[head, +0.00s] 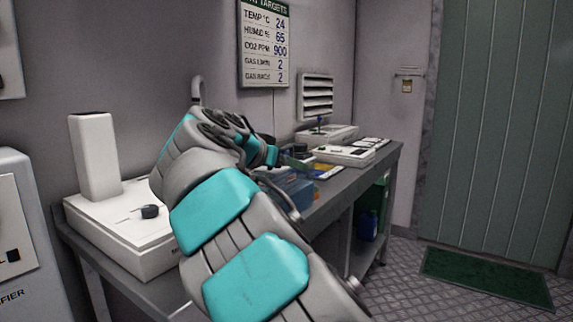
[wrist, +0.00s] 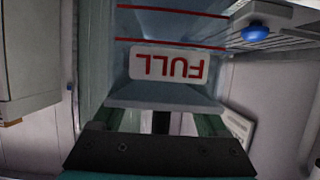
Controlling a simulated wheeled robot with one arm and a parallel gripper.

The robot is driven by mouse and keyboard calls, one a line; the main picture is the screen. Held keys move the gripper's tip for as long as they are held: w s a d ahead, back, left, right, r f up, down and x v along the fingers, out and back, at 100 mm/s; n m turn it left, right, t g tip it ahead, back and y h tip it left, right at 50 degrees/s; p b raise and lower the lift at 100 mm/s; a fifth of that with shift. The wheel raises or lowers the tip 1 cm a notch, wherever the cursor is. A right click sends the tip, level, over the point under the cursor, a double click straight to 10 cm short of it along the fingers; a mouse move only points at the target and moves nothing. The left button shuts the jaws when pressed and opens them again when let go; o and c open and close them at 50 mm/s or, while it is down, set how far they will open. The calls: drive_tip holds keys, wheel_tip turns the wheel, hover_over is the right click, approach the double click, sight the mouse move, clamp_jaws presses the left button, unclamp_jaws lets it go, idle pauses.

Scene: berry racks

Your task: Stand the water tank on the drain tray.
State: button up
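The water tank (wrist: 170,30) fills the upper middle of the wrist view. It is a pale blue-grey body with red lines and a white FULL label (wrist: 168,66) that appears upside down. My gripper (wrist: 160,122) is right up against the tank's near lip. Whether its fingers touch or clamp the tank is unclear. In the head view my gripper (head: 277,156) is over the bench, and my arm hides much of what is there. A blue box-like thing (head: 292,190) shows partly beside my wrist; I cannot tell whether it is the tank. I cannot pick out the drain tray.
The grey bench (head: 345,183) runs along the wall. A white unit with an upright block (head: 95,155) stands at its left, and white devices (head: 345,155) stand at its far end. A green mat (head: 485,277) lies on open floor by the door (head: 505,120).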

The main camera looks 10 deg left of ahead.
drive_tip(key=o, duration=0.4)
drive_tip(key=shift+c, duration=0.2)
